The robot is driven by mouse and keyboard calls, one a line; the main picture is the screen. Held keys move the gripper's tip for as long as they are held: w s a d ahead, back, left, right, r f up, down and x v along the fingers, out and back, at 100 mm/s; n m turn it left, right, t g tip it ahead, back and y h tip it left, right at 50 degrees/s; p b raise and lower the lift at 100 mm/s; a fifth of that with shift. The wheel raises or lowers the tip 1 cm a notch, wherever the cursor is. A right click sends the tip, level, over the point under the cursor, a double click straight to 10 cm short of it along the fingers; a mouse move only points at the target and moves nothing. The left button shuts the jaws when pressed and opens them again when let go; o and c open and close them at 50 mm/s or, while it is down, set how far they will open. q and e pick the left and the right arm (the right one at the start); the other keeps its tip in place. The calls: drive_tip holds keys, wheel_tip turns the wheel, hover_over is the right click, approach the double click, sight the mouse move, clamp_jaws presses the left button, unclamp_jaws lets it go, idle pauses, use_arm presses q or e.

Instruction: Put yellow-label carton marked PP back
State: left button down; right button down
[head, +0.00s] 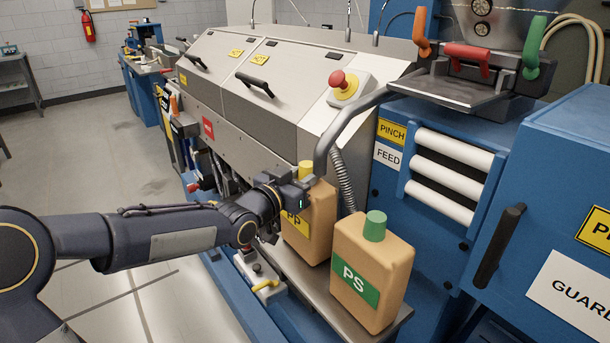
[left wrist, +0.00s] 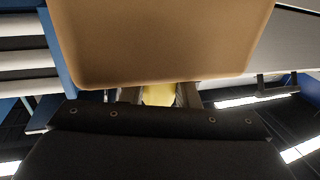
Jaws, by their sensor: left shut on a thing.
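The tan carton (head: 319,222) has a yellow PP label (head: 294,222) and a yellow cap (head: 305,168). It is upright at the grey ledge, behind and left of the PS carton; I cannot tell whether its base touches the ledge. My left gripper (head: 304,184) is shut on its yellow cap and partly hides its upper left side. In the left wrist view the carton body (left wrist: 160,40) fills the top, and the yellow cap (left wrist: 158,95) sits between the fingers. My right gripper is not in view.
A tan carton with green cap and PS label (head: 368,272) stands close to the right on the grey ledge (head: 323,312). A grey bent pipe (head: 340,125) and ribbed hose (head: 346,180) are just behind. Blue machine panels and white rollers (head: 445,180) lie right.

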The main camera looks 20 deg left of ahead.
use_arm(q)
drive_tip(key=shift+f, duration=0.15)
drive_tip(key=c, duration=1.1)
unclamp_jaws()
